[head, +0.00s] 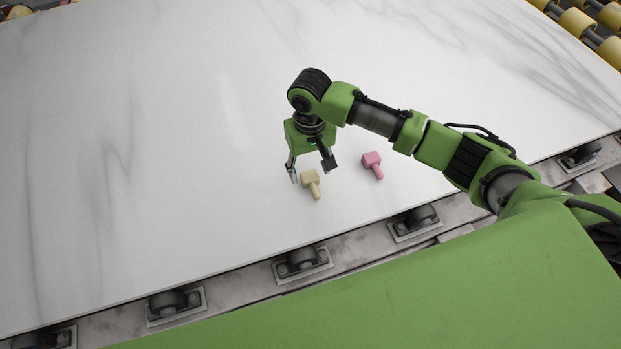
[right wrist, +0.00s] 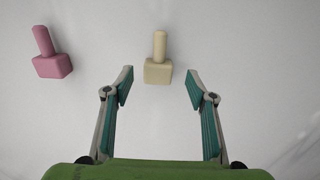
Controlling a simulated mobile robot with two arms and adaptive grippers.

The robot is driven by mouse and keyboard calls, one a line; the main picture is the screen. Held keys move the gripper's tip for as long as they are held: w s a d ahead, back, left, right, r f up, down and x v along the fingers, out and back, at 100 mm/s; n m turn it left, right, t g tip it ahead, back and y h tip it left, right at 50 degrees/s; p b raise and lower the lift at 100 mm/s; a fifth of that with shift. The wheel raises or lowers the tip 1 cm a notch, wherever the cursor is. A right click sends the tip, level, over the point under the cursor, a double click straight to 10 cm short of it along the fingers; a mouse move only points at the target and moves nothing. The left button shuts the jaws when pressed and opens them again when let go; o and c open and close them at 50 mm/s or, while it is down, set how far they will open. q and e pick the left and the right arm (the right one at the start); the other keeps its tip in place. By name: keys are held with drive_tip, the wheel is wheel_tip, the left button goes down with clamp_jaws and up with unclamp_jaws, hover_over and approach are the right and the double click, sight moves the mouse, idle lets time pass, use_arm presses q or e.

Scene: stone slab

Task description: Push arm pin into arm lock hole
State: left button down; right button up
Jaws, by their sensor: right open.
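A cream pin (head: 311,183) with a block head and a round shaft lies on the stone slab. A pink pin (head: 372,164) of the same shape lies to its right. My right gripper (head: 311,174) is open and empty, with its fingers at the cream pin's block end in the head view. In the right wrist view the cream pin (right wrist: 158,62) lies just beyond and between the open fingertips (right wrist: 158,75), and the pink pin (right wrist: 50,56) lies left of the fingers. No arm lock hole can be made out. My left gripper is not in view.
The pale veined stone slab (head: 130,130) is broad and mostly bare. Its near edge runs along a metal rail with dark rollers (head: 302,262). Yellow rollers (head: 577,22) stand at the far right corner.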

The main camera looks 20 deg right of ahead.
sight(311, 177)
wheel_tip(311, 177, down, 4)
drive_tip(key=shift+w+d+r+p, duration=0.1)
drive_tip(key=shift+d+p, duration=0.05)
drive_tip(key=shift+p, duration=0.25)
drive_tip(key=shift+f, duration=0.3)
drive_tip(key=c, duration=1.3)
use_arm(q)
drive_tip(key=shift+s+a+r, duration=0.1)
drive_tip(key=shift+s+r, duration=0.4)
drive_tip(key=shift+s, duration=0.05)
use_arm(e)
drive_tip(key=shift+c, duration=0.2)
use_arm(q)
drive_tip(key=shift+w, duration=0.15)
